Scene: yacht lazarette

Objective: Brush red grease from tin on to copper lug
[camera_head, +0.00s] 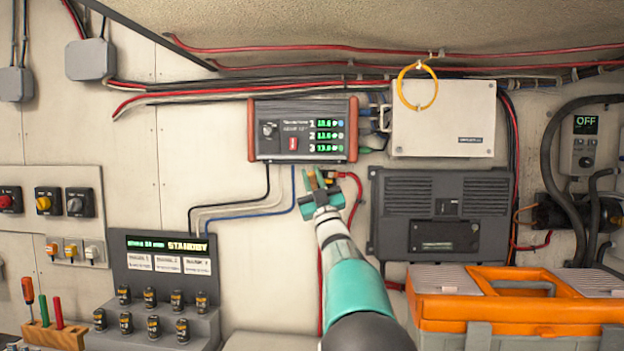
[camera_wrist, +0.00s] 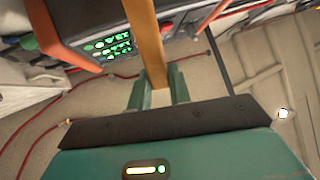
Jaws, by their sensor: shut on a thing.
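My gripper (camera_head: 319,184) is raised in front of the wall, just below the red-ended panel unit in the head view. In the wrist view its green fingers (camera_wrist: 158,86) are shut on a flat tan wooden strip (camera_wrist: 147,40), which looks like a brush handle. The strip runs out past the top of that view, so its bristles and any grease on them are hidden. A red cable (camera_head: 357,190) hangs close to the right of my gripper. A small pale cable end (camera_wrist: 68,122) shows in the wrist view; I cannot tell whether it is the copper lug. I cannot make out the grease tin.
The panel unit (camera_head: 303,130) with green readouts is just above my gripper. A grey vented box (camera_head: 440,185) is to the right, above an orange toolbox (camera_head: 500,310). A standby display stand (camera_head: 165,262) with several small cylinders is at lower left. Bare wall lies between.

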